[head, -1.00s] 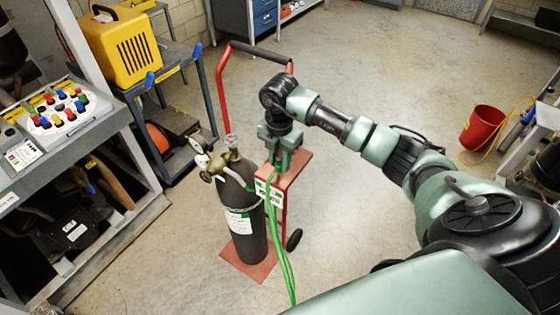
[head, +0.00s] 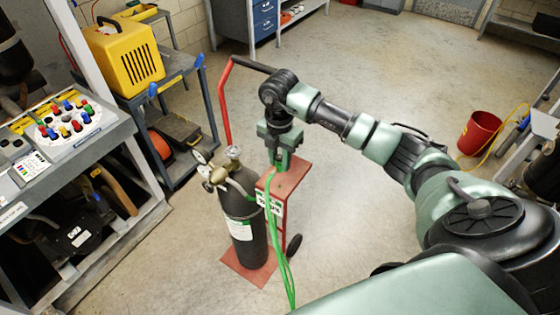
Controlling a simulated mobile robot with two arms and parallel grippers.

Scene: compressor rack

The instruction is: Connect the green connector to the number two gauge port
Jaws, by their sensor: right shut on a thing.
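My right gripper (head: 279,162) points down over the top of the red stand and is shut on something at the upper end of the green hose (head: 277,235). The green connector itself is hidden by the jaws. The hose hangs from there down to the bottom edge of the view. A dark gas cylinder (head: 243,235) with brass fittings and gauges (head: 214,174) stands upright to the left of the gripper. I cannot make out a port marked number two. My left gripper is not in view.
The red stand (head: 287,178) has a tall red handle (head: 224,105). At left is a grey bench (head: 100,145) with a panel of coloured knobs (head: 68,121). A yellow case (head: 124,55) sits on a cart behind. A red bucket (head: 479,133) stands at right. The middle floor is clear.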

